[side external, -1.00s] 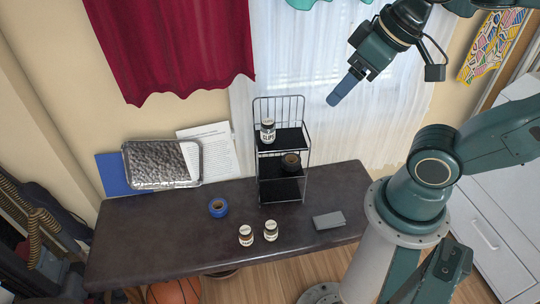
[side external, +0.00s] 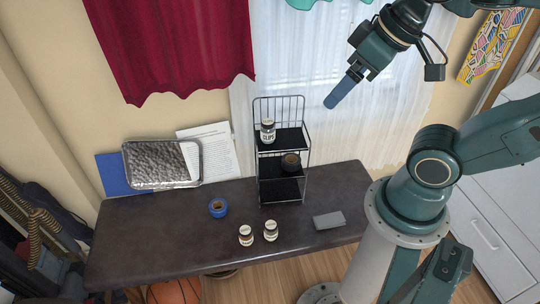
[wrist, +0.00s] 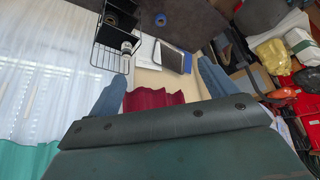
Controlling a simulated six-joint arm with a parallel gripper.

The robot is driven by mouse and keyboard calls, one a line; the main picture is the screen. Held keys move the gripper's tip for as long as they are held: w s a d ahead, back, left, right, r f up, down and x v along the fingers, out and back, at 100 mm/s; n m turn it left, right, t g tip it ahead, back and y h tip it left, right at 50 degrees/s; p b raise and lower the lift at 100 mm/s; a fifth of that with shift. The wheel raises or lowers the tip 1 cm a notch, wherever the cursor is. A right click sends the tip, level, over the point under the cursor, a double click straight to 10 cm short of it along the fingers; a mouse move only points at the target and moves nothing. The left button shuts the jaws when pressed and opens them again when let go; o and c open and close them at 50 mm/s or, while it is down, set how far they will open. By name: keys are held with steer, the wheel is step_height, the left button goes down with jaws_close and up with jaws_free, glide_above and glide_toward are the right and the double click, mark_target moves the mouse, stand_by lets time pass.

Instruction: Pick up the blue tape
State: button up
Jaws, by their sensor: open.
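The blue tape (side external: 218,208) is a small blue roll with a brown centre. It lies on the dark table (side external: 150,240), left of the black wire shelf. In the wrist view the blue tape (wrist: 160,19) shows near the top, beyond the shelf. My gripper (side external: 335,100) is high above the right part of the table, well away from the tape. In the wrist view its two blue-grey fingers (wrist: 161,88) are spread wide with nothing between them.
The wire shelf (side external: 282,205) stands on the table with a jar (side external: 268,131) on top and a dark roll (side external: 291,161) below. Two jars (side external: 246,236) (side external: 271,231) and a grey block (side external: 329,220) are near the front. A foil tray (side external: 162,165) and paper are at the back left.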

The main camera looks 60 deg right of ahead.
steer(key=shift+w, duration=0.1)
steer(key=w+f+n, duration=0.1)
steer(key=w+f, duration=0.2)
steer(key=w, duration=1.3)
steer(key=w+f+n, duration=0.1)
steer(key=w+f, duration=0.9)
steer(key=w, duration=0.3)
steer(key=w+d+f, duration=0.1)
steer(key=w+f, duration=0.1)
steer(key=f, duration=1.7)
steer(key=w+f+n+g+y, duration=0.1)
steer(key=w+f, duration=0.2)
steer(key=f, duration=1.7)
steer(key=shift+w+d+f, duration=0.15)
steer(key=shift+d, duration=0.25)
steer(key=shift+f, duration=0.1)
